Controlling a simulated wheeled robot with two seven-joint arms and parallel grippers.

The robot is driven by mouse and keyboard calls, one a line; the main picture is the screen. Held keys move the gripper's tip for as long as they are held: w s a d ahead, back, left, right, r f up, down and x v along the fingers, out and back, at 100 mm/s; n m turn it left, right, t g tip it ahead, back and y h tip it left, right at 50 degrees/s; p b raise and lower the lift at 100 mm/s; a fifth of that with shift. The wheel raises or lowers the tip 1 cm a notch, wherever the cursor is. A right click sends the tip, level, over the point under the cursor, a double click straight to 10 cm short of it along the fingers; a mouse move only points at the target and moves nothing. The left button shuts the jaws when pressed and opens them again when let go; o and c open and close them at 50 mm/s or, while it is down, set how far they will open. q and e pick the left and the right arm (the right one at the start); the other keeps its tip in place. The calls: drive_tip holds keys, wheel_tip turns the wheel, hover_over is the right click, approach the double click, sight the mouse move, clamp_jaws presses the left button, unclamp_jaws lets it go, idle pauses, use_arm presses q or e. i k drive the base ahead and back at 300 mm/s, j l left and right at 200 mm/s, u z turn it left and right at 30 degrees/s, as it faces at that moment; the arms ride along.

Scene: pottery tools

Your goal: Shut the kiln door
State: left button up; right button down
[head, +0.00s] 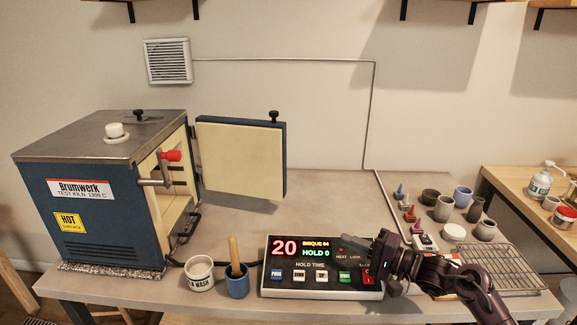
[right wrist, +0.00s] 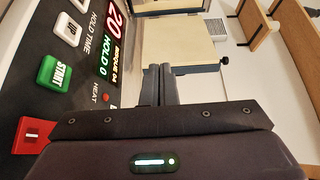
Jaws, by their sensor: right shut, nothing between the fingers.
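The kiln (head: 100,195) is a blue box with a grey top at the left of the table in the head view. Its door (head: 240,158) stands wide open, swung out to the right, its cream inner face showing and a dark knob (head: 273,116) on its top edge. The door also shows in the right wrist view (right wrist: 185,42). My right gripper (head: 345,243) is shut and empty. It is over the right part of the control box, well to the right of and nearer than the door, apart from it. My left gripper is not in view.
The control box (head: 322,290), with a lit display, stands at the table's front. A white cup (head: 200,277) and a blue cup (head: 236,284) with a wooden stick stand left of it. Small pots (head: 443,208) and a wire rack (head: 497,262) are at right. The table behind the box is clear.

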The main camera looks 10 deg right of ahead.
sight(246, 157)
drive_tip(key=i, duration=1)
